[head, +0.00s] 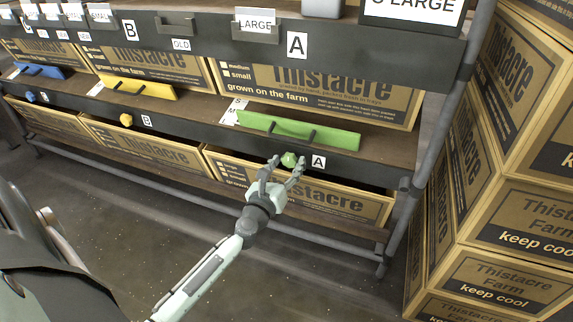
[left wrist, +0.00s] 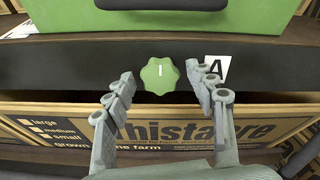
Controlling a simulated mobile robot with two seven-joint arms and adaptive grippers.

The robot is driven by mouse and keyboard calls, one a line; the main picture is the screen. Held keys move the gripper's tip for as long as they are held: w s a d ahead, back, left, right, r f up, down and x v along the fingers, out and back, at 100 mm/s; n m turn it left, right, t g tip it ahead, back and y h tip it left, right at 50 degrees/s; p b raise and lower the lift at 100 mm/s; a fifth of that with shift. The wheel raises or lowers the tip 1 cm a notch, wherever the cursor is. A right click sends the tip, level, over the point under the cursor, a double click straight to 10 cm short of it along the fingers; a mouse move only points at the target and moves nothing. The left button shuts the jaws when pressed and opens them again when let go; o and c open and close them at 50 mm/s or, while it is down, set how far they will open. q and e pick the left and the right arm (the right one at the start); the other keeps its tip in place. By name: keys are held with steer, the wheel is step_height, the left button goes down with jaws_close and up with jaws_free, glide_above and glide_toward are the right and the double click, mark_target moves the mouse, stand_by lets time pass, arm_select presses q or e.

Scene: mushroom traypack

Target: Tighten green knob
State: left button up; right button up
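The green knob (head: 289,160) is on the dark shelf edge, left of a white "A" label (head: 318,162). In the left wrist view the knob (left wrist: 160,75) is a lobed disc with a white upright mark near its middle. My left gripper (head: 281,168) is open in front of it. In the left wrist view its fingers (left wrist: 166,90) stand on both sides of the knob, with gaps between. The right gripper is in neither view.
A green drawer front (head: 330,135) with a dark handle is above the knob. A yellow knob (head: 126,119) and a blue knob (head: 31,97) are further left. Cardboard boxes (head: 520,215) are stacked at right. Open floor lies in front.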

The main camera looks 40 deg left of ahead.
arm_select(q)
steer(key=c, duration=1)
